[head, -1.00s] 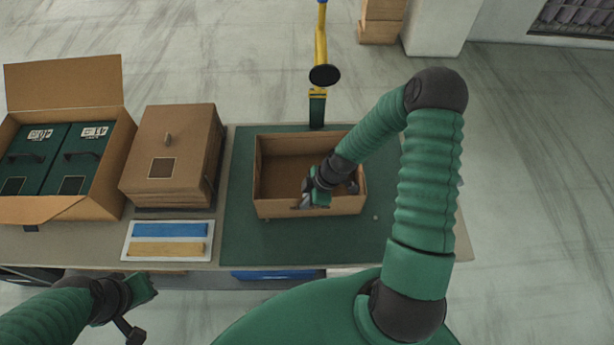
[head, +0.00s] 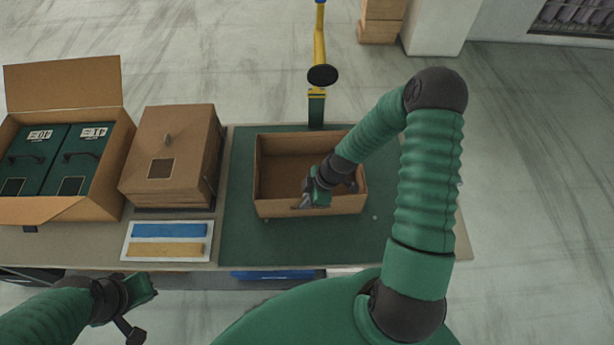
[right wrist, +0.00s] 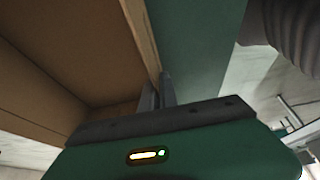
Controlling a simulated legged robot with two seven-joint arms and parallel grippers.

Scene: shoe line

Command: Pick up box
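The open, empty brown cardboard box (head: 285,208) sits upright on the green mat (head: 240,240) in the middle of the table. My right gripper (head: 300,206) reaches down at its front wall. In the right wrist view the box wall (right wrist: 140,30) runs down between the two close-set fingers (right wrist: 158,92), which look shut on it. The finger tips are partly hidden. My left gripper (head: 140,305) hangs at the lower left in front of the table, away from the box. Its finger gap does not show clearly.
A closed brown carton (head: 165,125) stands left of the mat. Farther left is an open carton (head: 65,85) with two green boxes (head: 35,155). A white tray (head: 125,250) with blue and yellow strips lies in front. A yellow post with a black disc (head: 323,75) stands behind the box.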

